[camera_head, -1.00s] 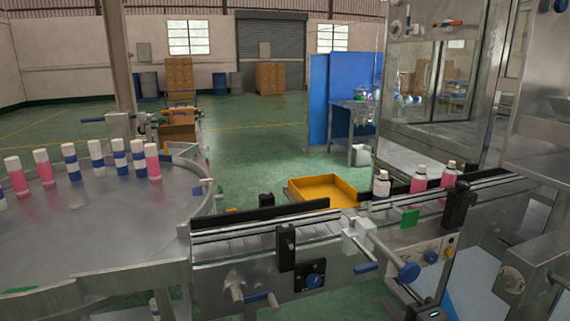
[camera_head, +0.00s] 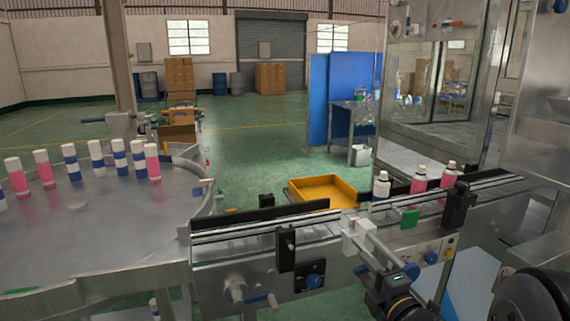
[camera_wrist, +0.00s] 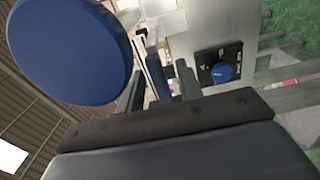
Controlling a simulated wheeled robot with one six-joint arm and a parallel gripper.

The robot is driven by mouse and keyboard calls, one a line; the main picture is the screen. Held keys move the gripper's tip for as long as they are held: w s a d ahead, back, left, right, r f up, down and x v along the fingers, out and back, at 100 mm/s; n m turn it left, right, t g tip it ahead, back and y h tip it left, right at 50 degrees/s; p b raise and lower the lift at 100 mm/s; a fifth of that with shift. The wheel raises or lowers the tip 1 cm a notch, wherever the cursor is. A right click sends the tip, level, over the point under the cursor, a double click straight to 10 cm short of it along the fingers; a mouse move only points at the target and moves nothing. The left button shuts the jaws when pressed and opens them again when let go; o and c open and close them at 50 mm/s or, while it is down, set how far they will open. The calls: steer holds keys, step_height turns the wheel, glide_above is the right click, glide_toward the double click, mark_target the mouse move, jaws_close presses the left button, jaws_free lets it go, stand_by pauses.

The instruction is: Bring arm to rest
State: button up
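My gripper (camera_head: 372,264) is low at the right of the head view, in front of the conveyor's near side. The dark gripper body fills the bottom of the wrist view, and its two fingers (camera_wrist: 170,75) point up with a narrow gap between them. No object shows between the fingertips. A large blue round knob (camera_wrist: 70,50) is close beside the fingers in the wrist view. My arm's dark links show at the lower right of the head view.
A round steel table (camera_head: 100,225) with several cans stands at left. A yellow tray (camera_head: 322,190) lies behind the conveyor. A control box with a blue dial (camera_wrist: 222,71) is near the gripper.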

steer(key=p+x, duration=0.1)
steer(key=x, duration=0.2)
steer(key=shift+w+a+r+p, duration=0.1)
steer(key=shift+w+p, duration=0.1)
steer(key=shift+p, duration=0.2)
steer(key=shift+p+x, duration=0.35)
steer(key=shift+x, duration=0.55)
